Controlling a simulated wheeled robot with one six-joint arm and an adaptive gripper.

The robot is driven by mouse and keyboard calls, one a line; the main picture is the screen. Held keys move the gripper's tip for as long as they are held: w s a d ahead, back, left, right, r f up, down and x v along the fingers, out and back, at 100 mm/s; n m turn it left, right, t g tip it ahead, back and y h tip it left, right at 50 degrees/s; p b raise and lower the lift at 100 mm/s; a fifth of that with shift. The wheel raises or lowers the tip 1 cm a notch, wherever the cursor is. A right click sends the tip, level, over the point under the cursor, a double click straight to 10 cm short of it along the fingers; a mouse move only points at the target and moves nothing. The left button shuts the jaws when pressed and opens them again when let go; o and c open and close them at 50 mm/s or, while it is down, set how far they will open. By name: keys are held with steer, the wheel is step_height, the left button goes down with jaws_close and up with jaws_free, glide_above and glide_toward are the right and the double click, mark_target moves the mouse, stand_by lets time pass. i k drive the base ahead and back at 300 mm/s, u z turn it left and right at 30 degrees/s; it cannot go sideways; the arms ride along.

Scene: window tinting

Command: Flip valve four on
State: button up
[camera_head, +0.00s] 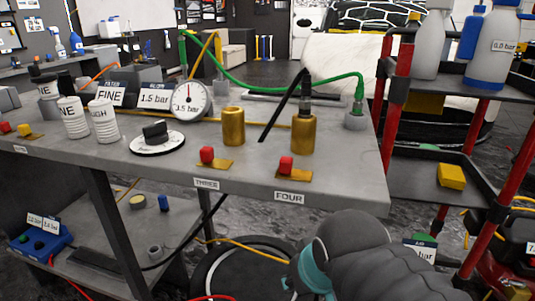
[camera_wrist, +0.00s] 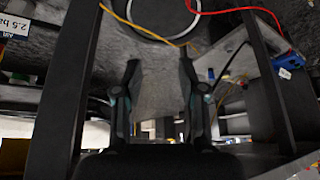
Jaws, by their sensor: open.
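Valve four is a small red handle (camera_head: 286,165) on a flat brass plate (camera_head: 298,175), near the front edge of the grey bench (camera_head: 235,175). The FOUR label (camera_head: 289,198) is on the bench edge just below it. A brass cylinder (camera_head: 303,134) with a black hose fitting stands behind it. In the wrist view my gripper (camera_wrist: 160,65) is open, with nothing seen between its fingers. That view faces the floor and bench legs, and valve four does not show there. In the head view my arm is low at the front, below the bench edge; the fingertips do not show.
Valve three, a similar red handle (camera_head: 207,155), sits left of valve four above the THREE label (camera_head: 206,183). A pressure gauge (camera_head: 189,100) and green hose (camera_head: 270,75) stand behind. A red-posted shelf (camera_head: 400,95) rises close on the right.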

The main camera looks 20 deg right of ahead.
mark_target(285, 163)
steer(key=u, duration=0.25)
steer(key=k, duration=0.95)
steer(key=z, duration=0.55)
